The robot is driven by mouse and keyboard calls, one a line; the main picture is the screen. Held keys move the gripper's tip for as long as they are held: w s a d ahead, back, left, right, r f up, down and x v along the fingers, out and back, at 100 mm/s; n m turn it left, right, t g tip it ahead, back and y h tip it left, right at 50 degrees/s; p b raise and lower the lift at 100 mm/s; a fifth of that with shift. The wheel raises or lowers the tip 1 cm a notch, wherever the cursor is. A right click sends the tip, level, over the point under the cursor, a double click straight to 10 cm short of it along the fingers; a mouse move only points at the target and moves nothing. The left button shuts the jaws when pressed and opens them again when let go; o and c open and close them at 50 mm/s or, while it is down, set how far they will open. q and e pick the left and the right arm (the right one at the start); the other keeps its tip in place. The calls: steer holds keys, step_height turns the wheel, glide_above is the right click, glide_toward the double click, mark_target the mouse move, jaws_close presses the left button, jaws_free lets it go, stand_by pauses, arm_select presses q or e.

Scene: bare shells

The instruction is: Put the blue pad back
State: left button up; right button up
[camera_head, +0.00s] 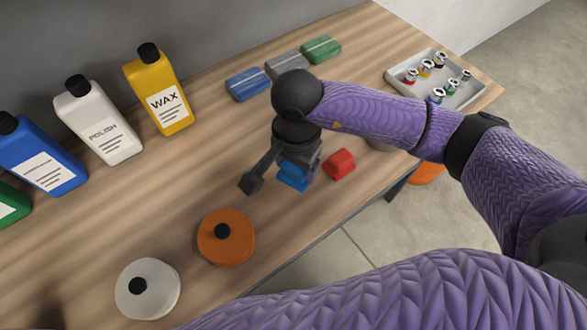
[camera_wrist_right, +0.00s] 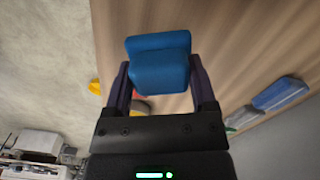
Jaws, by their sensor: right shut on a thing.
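The blue pad (camera_head: 291,178) is a small, thick block under my right gripper (camera_head: 298,170) in the head view. In the right wrist view the blue pad (camera_wrist_right: 158,62) sits between the two fingers of my right gripper (camera_wrist_right: 160,85), which is shut on it. The pad appears to be above the wooden table (camera_head: 190,190), but the exact gap cannot be told. A similar red pad (camera_head: 340,163) lies on the table just right of the gripper. My left gripper is not in view.
Banded blue (camera_head: 248,84), grey (camera_head: 287,65) and green (camera_head: 321,48) packs line the back. Wax (camera_head: 158,92), polish (camera_head: 98,122) and other bottles stand left. Orange (camera_head: 227,245) and white (camera_head: 160,295) knobbed discs lie in front. A tray (camera_head: 463,98) with small items is far right.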

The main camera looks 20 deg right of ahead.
mark_target(298, 196)
steer(key=f, duration=0.1)
steer(key=s+f, duration=0.1)
steer(key=f, duration=0.1)
steer(key=shift+d+f, duration=0.15)
steer(key=shift+f, duration=0.05)
step_height(298, 196, down, 3)
steer(key=shift+w+f+b, duration=0.1)
steer(key=shift+b, duration=0.4)
steer(key=shift+f, duration=0.3)
steer(key=shift+w, duration=0.1)
steer(key=shift+f, duration=0.1)
steer(key=o, duration=1.1)
steer(key=shift+r, duration=0.25)
arm_select(q)
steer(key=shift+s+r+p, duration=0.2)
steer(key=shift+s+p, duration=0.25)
steer(key=shift+p, duration=0.4)
arm_select(e)
step_height(298, 196, up, 12)
steer(key=shift+f, duration=0.1)
